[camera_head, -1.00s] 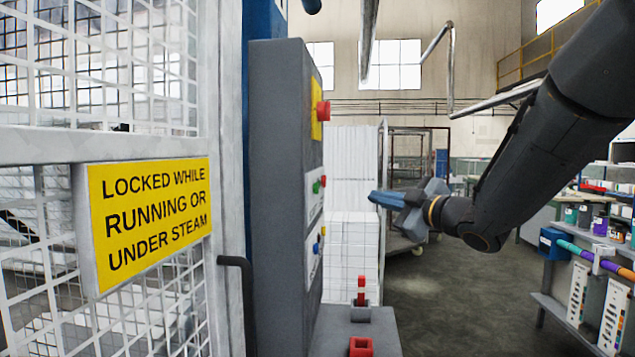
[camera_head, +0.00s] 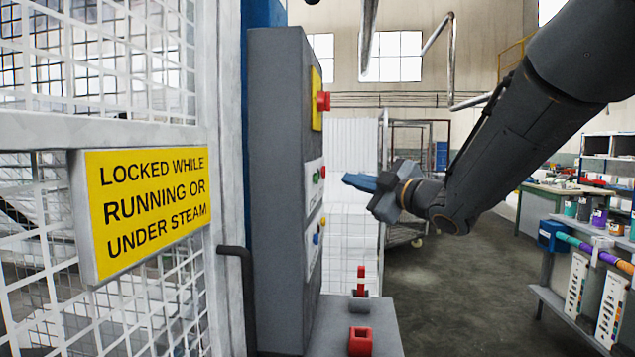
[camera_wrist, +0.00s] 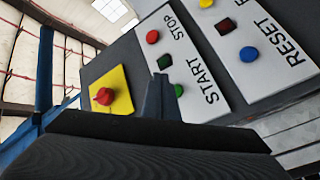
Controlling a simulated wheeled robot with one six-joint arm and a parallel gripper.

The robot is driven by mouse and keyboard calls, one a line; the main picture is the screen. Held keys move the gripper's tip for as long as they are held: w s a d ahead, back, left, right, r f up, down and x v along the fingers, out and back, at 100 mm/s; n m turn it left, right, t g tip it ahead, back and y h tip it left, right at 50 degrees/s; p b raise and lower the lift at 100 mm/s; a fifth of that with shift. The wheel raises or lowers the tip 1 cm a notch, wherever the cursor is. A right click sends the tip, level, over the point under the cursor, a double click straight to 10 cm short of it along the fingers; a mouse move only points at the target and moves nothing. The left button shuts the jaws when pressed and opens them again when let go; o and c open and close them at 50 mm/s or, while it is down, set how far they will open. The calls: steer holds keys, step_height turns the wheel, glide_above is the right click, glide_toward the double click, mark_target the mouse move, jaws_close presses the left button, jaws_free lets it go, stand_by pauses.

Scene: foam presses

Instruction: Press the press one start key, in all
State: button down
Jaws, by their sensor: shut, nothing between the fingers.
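The grey control panel (camera_head: 275,190) stands beside the mesh gate, seen nearly edge-on in the head view. In the wrist view its white START/STOP plate (camera_wrist: 190,65) carries a green round start key (camera_wrist: 178,90), a red stop key (camera_wrist: 153,37) and a dark green square (camera_wrist: 165,62). The green key also shows in the head view (camera_head: 315,177). My gripper (camera_head: 350,181) is shut and empty, pointing left at the panel, with a gap to it in the head view. In the wrist view its fingertip (camera_wrist: 160,84) appears just left of the green key, partly overlapping the plate.
A red mushroom button (camera_wrist: 104,96) sits on a yellow plate left of the fingers. A blue key (camera_wrist: 249,53) is on the RESET plate. Below my gripper, a grey ledge (camera_head: 335,335) holds red pieces (camera_head: 360,341). The yellow-signed gate (camera_head: 145,210) is left; shelving is right.

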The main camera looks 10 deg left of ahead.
steer(key=shift+a+b, duration=0.45)
steer(key=shift+a, duration=1.55)
steer(key=shift+a, duration=0.15)
stand_by(0.4)
steer(key=shift+a, duration=0.25)
steer(key=shift+a+b, duration=0.35)
steer(key=shift+a, duration=0.05)
stand_by(0.8)
steer(key=shift+d, duration=0.85)
steer(key=shift+s+d+p, duration=0.1)
steer(key=shift+d+p, duration=0.4)
steer(key=shift+d, duration=2)
